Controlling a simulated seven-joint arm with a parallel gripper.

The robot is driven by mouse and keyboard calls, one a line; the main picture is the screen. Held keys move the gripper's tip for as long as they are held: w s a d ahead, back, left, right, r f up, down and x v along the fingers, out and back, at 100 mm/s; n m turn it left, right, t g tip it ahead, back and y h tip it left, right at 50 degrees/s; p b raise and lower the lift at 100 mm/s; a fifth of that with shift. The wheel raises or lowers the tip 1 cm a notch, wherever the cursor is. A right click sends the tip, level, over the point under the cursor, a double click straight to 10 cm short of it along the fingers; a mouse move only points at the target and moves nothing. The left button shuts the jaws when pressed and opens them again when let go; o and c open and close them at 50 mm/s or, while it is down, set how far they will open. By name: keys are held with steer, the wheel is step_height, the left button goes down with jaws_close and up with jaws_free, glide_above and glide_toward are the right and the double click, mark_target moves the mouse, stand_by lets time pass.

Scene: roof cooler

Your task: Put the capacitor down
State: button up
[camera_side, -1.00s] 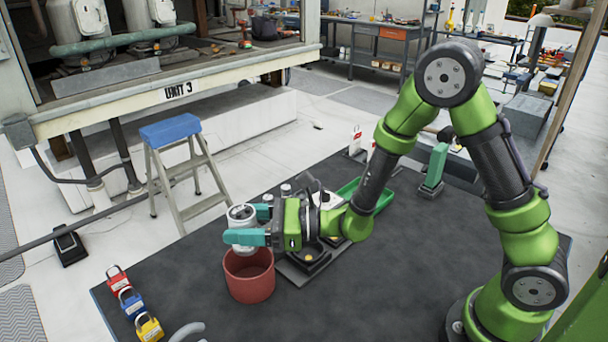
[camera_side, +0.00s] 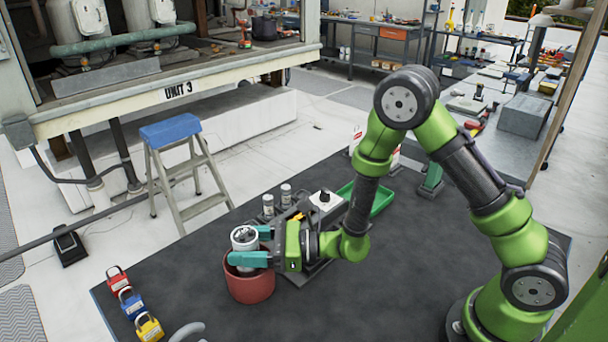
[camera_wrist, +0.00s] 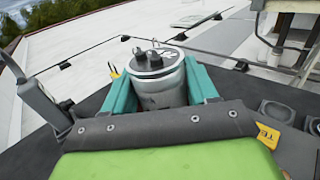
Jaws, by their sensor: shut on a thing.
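The capacitor (camera_side: 243,239) is a silvery-white cylinder with terminals on its top. My gripper (camera_side: 254,248) is shut on it, with a teal finger on each side. In the side view the capacitor is upright and its lower part is down inside the red round bin (camera_side: 250,287). The bin's wall hides the capacitor's bottom, so I cannot tell whether it touches the bin's floor. In the wrist view the capacitor (camera_wrist: 157,78) stands between the teal fingers (camera_wrist: 160,92), its terminals facing up.
Red, blue and yellow padlocks (camera_side: 133,304) lie at the mat's left edge. The dark mat (camera_side: 400,285) is bare at front right.

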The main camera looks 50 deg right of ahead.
steer(key=shift+f, duration=0.15)
steer(key=o, duration=1.2)
